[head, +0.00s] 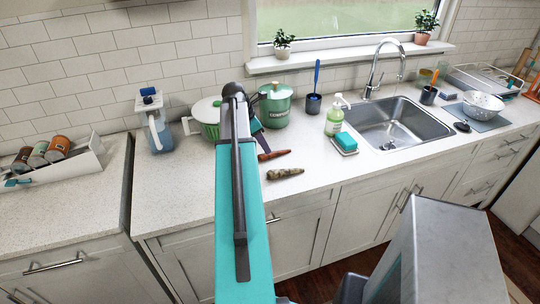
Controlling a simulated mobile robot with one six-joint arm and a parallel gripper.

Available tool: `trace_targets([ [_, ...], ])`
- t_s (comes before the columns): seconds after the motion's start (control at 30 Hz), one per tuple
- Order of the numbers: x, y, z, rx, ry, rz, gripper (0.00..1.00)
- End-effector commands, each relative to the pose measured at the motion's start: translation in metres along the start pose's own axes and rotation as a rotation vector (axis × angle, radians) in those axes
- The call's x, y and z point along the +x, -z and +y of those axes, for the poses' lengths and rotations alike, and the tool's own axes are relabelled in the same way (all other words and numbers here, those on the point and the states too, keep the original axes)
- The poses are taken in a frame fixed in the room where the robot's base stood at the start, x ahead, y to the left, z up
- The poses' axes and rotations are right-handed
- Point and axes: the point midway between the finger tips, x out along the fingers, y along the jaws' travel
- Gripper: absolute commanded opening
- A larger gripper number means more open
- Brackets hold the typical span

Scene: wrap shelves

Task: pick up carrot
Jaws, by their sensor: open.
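A reddish-orange, slender tapered vegetable (276,154), which looks like the carrot, lies on the white counter just right of my teal arm. Its left end is close to the arm's edge in the picture. A second root-shaped vegetable (286,173), pale brown and knobbly, lies in front of it, nearer the counter edge. My raised arm crosses the middle of the picture and hides the counter behind it. A dark part shows beside the arm, just above the carrot, but I cannot make out gripper fingers there.
A white-and-green pot (206,112), a green lidded canister (275,105) and a blue-topped pitcher (154,128) stand at the back. A soap bottle (334,119) and a teal sponge (345,141) are left of the sink (391,132).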

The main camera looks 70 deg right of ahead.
Motion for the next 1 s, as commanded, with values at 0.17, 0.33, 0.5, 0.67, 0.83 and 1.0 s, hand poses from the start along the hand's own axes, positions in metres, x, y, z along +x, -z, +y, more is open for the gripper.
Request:
trace_targets([
  [0.17, 0.0, 0.0, 0.0, -0.001, 0.0, 0.0, 0.4],
  [0.33, 0.004, -0.001, -0.001, -0.001, 0.001, 0.0, 0.4],
  [0.5, 0.016, -0.001, -0.002, -0.001, 0.002, 0.001, 0.4],
  [0.67, 0.029, -0.002, -0.003, -0.002, 0.002, 0.001, 0.4],
  [0.83, 0.044, -0.001, -0.002, -0.002, 0.001, 0.001, 0.4],
  [1.0, 0.05, -0.001, -0.002, -0.002, 0.0, 0.0, 0.4],
])
